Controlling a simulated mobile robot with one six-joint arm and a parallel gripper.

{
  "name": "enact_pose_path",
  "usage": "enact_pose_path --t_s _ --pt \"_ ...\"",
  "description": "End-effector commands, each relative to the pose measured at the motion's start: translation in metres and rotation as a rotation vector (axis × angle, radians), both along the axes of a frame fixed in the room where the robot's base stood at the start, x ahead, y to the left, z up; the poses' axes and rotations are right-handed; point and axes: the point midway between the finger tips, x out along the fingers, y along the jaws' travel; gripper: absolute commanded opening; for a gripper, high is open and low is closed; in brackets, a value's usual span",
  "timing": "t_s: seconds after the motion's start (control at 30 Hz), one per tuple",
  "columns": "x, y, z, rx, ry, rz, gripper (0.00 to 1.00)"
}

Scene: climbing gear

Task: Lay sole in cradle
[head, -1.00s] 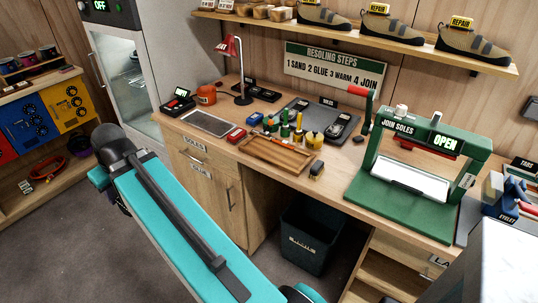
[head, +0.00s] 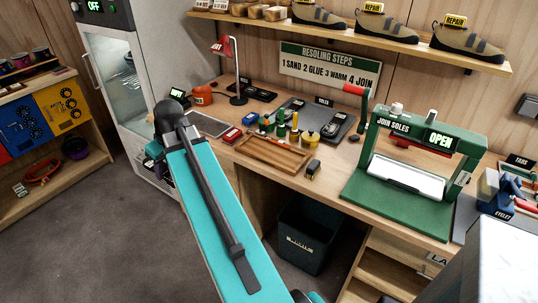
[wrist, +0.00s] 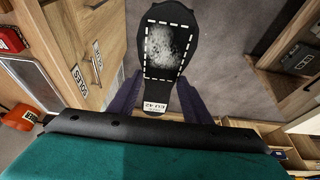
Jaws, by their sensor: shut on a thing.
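A dark shoe sole (wrist: 185,25) with a dashed white outline, a rough grey patch and a size label shows in the wrist view. My gripper (wrist: 158,100), with two purple fingers, is shut on the label end of the sole and holds it over the floor. In the head view my arm mostly hides the gripper, and I cannot make out the sole. A green press (head: 413,208) marked "JOIN SOLES" stands on the right of the bench, its sign reading "OPEN". A white, tray-like bed (head: 405,178), which looks like the cradle, lies empty in it.
A wooden tray (head: 272,153), small bottles (head: 281,126) and a red lamp (head: 222,46) stand on the bench left of the press. A dark bin (head: 305,238) is under the bench. A blue clamp tool (head: 492,190) stands right of the press.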

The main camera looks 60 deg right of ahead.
Motion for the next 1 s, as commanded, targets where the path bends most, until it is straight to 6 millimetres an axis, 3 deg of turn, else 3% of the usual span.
enact_pose_path --t_s 0.1,0.7,1.0 --pt "-0.012 -0.032 -0.001 0.002 0.001 -0.006 0.17" --pt "-0.091 -0.168 -0.007 0.004 -0.015 -0.006 0.17" --pt "-0.119 -0.202 -0.007 0.001 -0.026 -0.001 0.17"
